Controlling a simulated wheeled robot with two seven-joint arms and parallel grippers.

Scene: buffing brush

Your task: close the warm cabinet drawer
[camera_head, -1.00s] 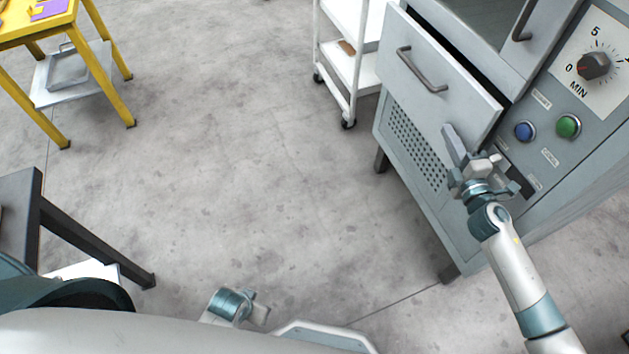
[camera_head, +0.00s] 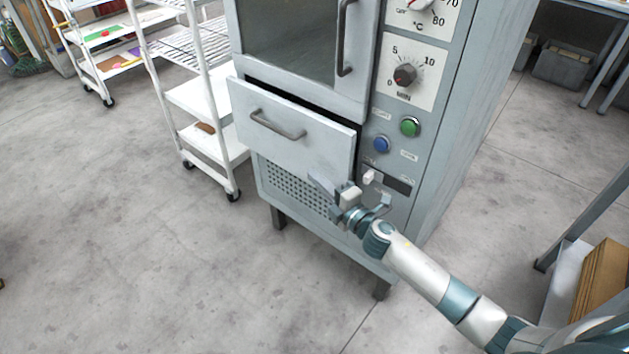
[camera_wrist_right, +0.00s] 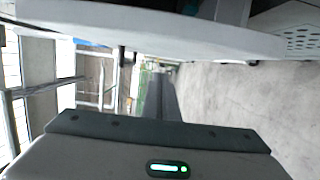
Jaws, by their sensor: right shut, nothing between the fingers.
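The warm cabinet (camera_head: 435,150) is a tall grey unit with a glass door above and a drawer (camera_head: 300,150) below. The drawer stands partly open: its pale front is forward of the cabinet face, with a dark gap along the top. Its bar handle (camera_head: 277,124) is on the front. My right gripper (camera_head: 322,186) is shut and empty, near the drawer front's lower right corner; I cannot tell whether it touches. In the right wrist view, a pale slab fills the top, and I cannot tell what it is. My left gripper is out of view.
A white wheeled rack (camera_head: 205,110) stands close to the cabinet's left side. Blue (camera_head: 381,144) and green (camera_head: 410,126) buttons and a timer dial (camera_head: 404,75) are right of the drawer. Shelving with brown boxes (camera_head: 603,280) is at right. The floor in front is clear.

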